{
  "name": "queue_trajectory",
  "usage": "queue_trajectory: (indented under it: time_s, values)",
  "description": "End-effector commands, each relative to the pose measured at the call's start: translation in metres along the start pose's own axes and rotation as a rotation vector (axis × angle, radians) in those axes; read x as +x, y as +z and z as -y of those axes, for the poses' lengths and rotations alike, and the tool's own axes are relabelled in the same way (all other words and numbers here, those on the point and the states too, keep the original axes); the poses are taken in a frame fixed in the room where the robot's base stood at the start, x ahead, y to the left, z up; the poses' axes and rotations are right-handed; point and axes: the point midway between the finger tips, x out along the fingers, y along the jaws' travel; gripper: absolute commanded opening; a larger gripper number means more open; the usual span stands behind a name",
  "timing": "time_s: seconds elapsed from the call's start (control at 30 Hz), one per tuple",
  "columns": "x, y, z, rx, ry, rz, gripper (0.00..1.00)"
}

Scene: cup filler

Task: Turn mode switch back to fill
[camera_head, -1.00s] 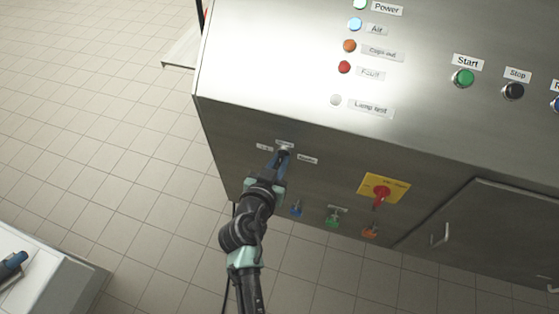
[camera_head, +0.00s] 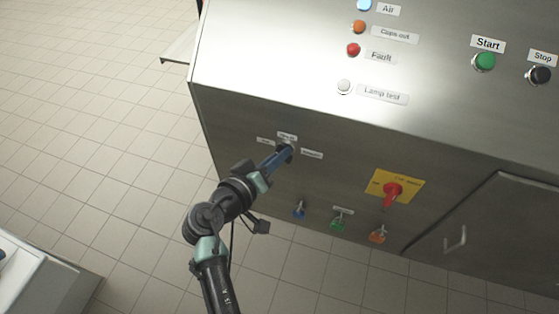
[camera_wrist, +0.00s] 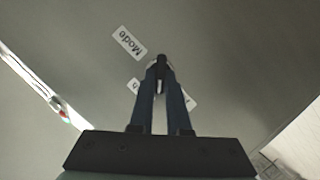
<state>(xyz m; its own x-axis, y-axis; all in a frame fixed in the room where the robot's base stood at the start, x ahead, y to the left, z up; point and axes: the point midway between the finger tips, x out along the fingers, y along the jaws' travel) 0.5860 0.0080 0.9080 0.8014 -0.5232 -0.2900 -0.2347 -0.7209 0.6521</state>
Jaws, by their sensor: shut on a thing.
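The mode switch is a small dark knob (camera_wrist: 161,60) on the steel front panel, under a white plate reading "Mode" (camera_wrist: 129,43) in the wrist view. My gripper (camera_head: 285,153) has its blue fingers shut on the knob; the fingertips (camera_wrist: 161,70) also show in the wrist view. In the head view a small label (camera_head: 265,141) is left of the knob and another (camera_head: 312,153) is right of it; their print is too small to read surely. The fingers cover most of the knob, so its pointing direction cannot be told.
A red rotary switch on a yellow plate (camera_head: 407,183) is to the right. Blue (camera_head: 299,210), green (camera_head: 338,224) and orange (camera_head: 377,236) valve handles stick out below. Lamps and buttons sit on the sloped top panel. Tiled floor lies open to the left.

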Motion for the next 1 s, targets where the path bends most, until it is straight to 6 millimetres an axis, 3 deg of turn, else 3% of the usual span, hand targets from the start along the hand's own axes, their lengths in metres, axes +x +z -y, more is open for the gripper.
queue_trajectory:
  time_s: [0.6, 1.0]
  values:
    - [0.0017, 0.004, 0.0084, -0.532, 0.22, 0.001, 0.0]
    - [0.0019, 0.0052, 0.0093, -0.754, 0.31, 0.002, 0.0]
